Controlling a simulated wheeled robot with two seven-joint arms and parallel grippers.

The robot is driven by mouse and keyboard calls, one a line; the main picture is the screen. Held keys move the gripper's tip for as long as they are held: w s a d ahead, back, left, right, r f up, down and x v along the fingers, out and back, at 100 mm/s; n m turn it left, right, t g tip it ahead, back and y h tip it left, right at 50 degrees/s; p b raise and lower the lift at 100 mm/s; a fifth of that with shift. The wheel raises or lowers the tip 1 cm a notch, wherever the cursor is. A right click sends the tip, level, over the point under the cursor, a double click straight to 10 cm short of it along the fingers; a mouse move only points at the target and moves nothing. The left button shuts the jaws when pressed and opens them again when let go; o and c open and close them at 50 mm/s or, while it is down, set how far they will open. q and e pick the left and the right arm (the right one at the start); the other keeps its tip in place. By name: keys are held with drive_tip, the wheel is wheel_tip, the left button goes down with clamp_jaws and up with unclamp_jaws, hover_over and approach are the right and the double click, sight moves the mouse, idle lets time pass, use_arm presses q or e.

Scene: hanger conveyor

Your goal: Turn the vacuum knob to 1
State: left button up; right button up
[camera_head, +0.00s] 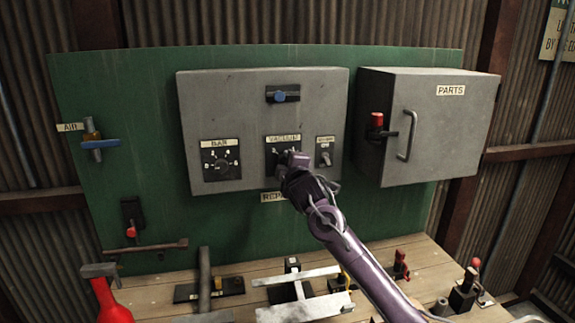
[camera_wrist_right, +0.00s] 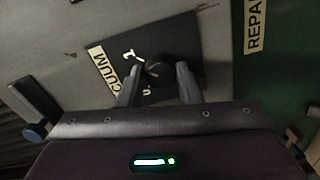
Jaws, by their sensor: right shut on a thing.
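The vacuum knob (camera_wrist_right: 158,73) is a dark round knob on a black plate labelled VACUUM (camera_head: 283,138), in the middle of the grey control box. My right gripper (camera_wrist_right: 158,84) is shut on the knob, with one finger on each side of it. In the head view my right gripper (camera_head: 291,162) covers the knob and the lower part of its plate. White dial marks show beside the knob in the wrist view, but I cannot tell which number it points to. My left gripper is not in view.
A grey parts cabinet (camera_head: 455,130) stands at right. Tools and clamps crowd the wooden bench (camera_head: 155,293) below.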

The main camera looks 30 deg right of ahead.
drive_tip(key=shift+f, duration=0.1)
drive_tip(key=o, duration=1)
drive_tip(key=shift+c, duration=0.2)
drive_tip(key=shift+s, duration=0.15)
drive_tip(key=b+v, duration=0.3)
drive_tip(key=v, duration=0.4)
drive_tip(key=shift+s+b, duration=0.25)
drive_tip(key=shift+b, duration=0.05)
drive_tip(key=shift+a, duration=0.1)
